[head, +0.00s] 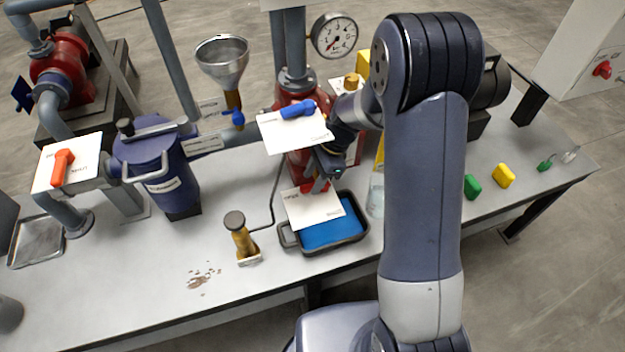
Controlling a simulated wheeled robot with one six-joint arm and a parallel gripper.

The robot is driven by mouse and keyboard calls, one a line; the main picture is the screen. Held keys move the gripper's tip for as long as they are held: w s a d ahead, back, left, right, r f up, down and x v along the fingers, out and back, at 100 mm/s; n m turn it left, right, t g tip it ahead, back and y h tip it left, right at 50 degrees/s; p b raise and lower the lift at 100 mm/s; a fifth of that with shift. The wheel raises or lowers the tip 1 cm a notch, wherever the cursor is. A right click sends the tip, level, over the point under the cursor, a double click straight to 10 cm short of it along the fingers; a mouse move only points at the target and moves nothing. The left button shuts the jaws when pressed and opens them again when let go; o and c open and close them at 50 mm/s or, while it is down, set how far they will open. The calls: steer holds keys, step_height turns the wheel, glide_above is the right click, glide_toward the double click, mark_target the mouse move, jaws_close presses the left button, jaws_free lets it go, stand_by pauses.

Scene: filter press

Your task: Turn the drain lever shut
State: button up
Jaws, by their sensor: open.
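My gripper (322,180) points down in front of the red vessel (287,165), just above a small white plate (312,208). The jaws are open and I see nothing held in them. A bit of red shows beside the fingers; I cannot tell whether it is the drain lever's handle. This plate sits over a dark tray (364,237) with a blue inside. Above it a blue lever (298,109) lies on a larger white plate (275,135). An orange lever (62,167) stands on a white plate at the far left. The labels are too small to read.
A blue canister (160,185), a funnel (222,62) and a gauge (334,36) crowd the back. The bench's front left is mostly clear, with brown crumbs.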

steer(key=shift+s+a+f, duration=0.1)
steer(key=shift+a+f, duration=0.15)
steer(key=shift+f, duration=0.4)
steer(key=shift+c, duration=0.4)
jaws_close()
